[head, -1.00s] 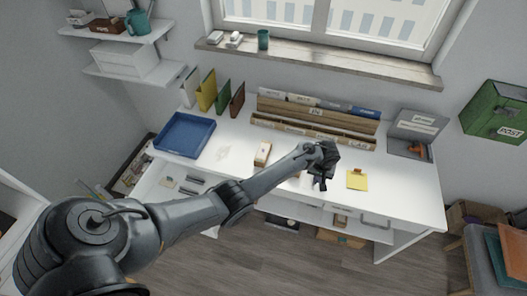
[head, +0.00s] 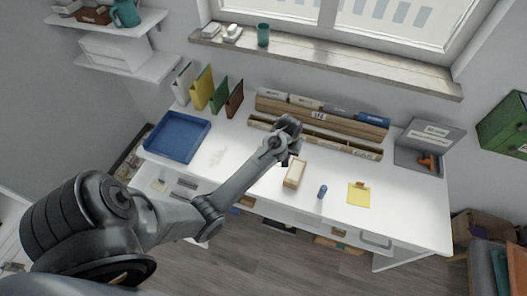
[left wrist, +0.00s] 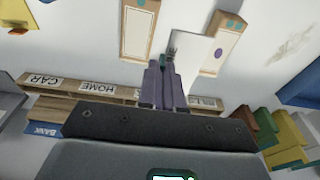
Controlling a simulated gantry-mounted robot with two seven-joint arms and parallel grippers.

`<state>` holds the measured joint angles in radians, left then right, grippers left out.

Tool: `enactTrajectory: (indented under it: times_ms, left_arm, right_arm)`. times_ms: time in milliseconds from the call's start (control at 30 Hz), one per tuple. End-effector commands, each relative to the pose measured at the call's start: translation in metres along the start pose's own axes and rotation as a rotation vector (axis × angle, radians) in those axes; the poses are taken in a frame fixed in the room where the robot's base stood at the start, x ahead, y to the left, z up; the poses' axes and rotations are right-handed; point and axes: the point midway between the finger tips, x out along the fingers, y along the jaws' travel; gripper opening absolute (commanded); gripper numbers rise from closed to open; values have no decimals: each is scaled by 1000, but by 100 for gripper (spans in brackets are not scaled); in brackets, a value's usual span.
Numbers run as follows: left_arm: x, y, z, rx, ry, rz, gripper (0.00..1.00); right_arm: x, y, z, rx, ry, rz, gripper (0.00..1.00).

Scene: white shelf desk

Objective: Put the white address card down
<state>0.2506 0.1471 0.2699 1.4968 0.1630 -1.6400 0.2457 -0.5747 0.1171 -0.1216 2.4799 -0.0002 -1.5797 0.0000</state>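My left gripper (left wrist: 170,58) points down over the desk, its fingers close together. In the left wrist view a plain white card (left wrist: 196,52) sticks out to one side of the fingertips and appears held between them. It lies between two narrow wood-edged boxes, one (left wrist: 138,32) on the left and one (left wrist: 226,40) on the right, partly covering the right one. In the head view the gripper (head: 292,124) is near the labelled wooden organizer; I cannot make out the card there. One box (head: 294,174) shows in front of it; my arm hides the other. My right gripper is not in view.
The wooden organizer (head: 316,137) with labelled slots runs along the desk's back. A blue tray (head: 177,136) and upright folders (head: 203,92) stand left. A blue cylinder (head: 322,191) and yellow note (head: 359,196) lie right of the box. The front right desk is clear.

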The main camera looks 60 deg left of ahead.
Motion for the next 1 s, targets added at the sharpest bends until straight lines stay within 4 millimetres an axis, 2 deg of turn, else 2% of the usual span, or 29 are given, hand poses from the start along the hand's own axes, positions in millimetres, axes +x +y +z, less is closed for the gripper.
enactTrajectory:
  times_ms: [500, 633, 833, 1000]
  left_arm:
    - [59, -88, -20, -2, -3, -2, 0]
    - [67, -99, -23, -3, -2, -1, 0]
    - [74, -104, -23, 0, -1, 0, 0]
    - [95, -104, -20, 0, -3, 0, 0]
  right_arm:
    - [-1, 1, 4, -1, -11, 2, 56]
    - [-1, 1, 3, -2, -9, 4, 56]
    - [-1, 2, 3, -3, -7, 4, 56]
    - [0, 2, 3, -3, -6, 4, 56]
